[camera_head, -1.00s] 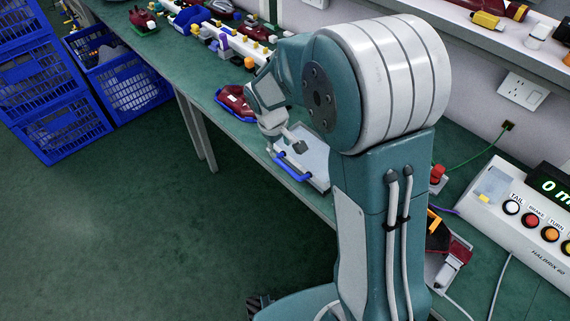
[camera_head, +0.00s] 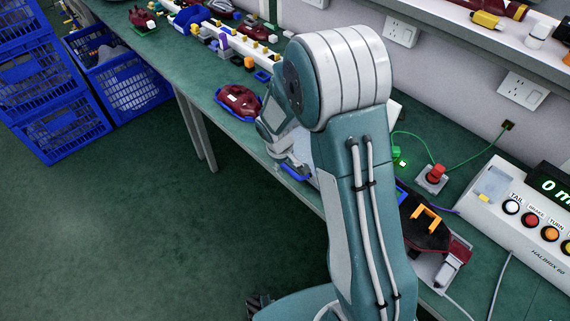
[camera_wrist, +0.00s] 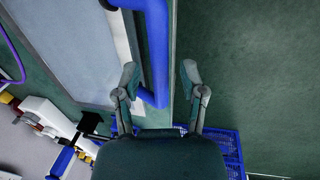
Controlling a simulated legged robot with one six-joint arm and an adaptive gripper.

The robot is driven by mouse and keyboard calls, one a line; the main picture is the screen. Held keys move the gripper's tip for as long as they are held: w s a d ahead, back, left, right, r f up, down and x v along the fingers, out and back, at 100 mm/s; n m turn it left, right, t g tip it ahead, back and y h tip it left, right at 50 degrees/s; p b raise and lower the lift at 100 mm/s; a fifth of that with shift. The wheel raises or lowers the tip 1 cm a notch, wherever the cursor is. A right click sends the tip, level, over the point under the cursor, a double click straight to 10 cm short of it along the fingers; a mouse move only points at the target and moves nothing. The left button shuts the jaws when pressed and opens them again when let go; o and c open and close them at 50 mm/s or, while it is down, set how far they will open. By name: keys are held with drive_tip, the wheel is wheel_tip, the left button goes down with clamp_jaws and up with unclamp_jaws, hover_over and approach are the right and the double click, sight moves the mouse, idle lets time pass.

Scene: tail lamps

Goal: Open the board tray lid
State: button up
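The board tray lid shows in the wrist view as a pale grey panel (camera_wrist: 72,45) in a light frame. Its blue handle (camera_wrist: 157,35) runs along the side nearest my gripper (camera_wrist: 160,72). My gripper is open, with one finger on each side of the handle; I cannot tell whether either finger touches it. In the head view only a part of the blue handle (camera_head: 297,173) shows at the bench's front edge. My arm hides most of the tray and lid there. The lid appears down on the tray.
A dark red lamp (camera_head: 238,99) in a blue holder lies on the green bench left of my arm. A red button (camera_head: 436,174), a lamp with orange clips (camera_head: 427,222) and a tester (camera_head: 530,217) lie to the right. Blue crates (camera_head: 60,130) stand on the floor.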

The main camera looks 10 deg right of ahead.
clamp_jaws()
drive_tip(key=shift+r, duration=0.15)
